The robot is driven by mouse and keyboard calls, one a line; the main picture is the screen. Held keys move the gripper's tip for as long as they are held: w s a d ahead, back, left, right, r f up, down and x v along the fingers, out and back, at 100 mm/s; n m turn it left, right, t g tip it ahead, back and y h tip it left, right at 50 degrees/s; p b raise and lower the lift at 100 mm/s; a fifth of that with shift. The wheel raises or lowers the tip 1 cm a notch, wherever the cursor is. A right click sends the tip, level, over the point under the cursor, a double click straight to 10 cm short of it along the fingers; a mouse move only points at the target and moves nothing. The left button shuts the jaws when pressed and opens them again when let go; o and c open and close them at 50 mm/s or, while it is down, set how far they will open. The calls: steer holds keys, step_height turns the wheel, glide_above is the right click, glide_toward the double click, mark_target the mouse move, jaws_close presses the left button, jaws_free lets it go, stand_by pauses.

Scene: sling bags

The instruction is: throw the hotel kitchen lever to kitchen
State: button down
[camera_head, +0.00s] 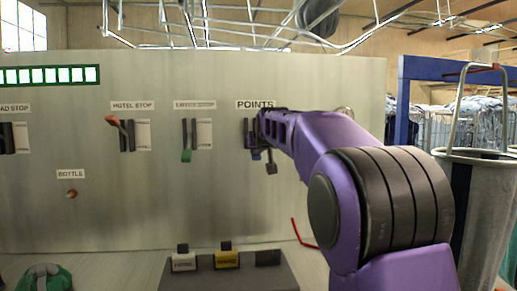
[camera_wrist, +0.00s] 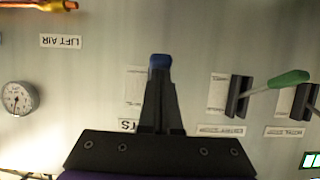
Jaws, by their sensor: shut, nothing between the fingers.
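The lever under the POINTS label (camera_head: 255,104) has a blue handle (camera_head: 256,155), low at its slot; no lever in view is clearly labelled hotel kitchen. The wrist view is upside down. There the blue handle (camera_wrist: 160,62) shows just at the tips of my gripper (camera_wrist: 160,82). My gripper's fingers are together and hold nothing. I cannot tell whether they touch the handle. Most of that lever and its slot are hidden behind the gripper, and the label shows only its end, "TS". In the head view my purple arm hides part of the same spot.
A green-handled lever (camera_head: 186,155), pointing down, is left of the blue one; it juts out in the wrist view (camera_wrist: 290,79). An orange-handled lever (camera_head: 111,119) under HOTEL STOP points up. A box with several switches (camera_head: 225,262) stands below. A gauge (camera_wrist: 17,98) is in the wrist view.

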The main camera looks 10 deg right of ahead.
steer(key=shift+f, duration=1)
step_height(320, 180, up, 6)
steer(key=s+p, duration=0.2)
steer(key=p, duration=0.1)
steer(key=s+f+b, duration=0.2)
steer(key=s, duration=0.7)
steer(key=shift+s+f+b, duration=0.2)
steer(key=shift+s+b, duration=0.1)
steer(key=shift+b, duration=0.05)
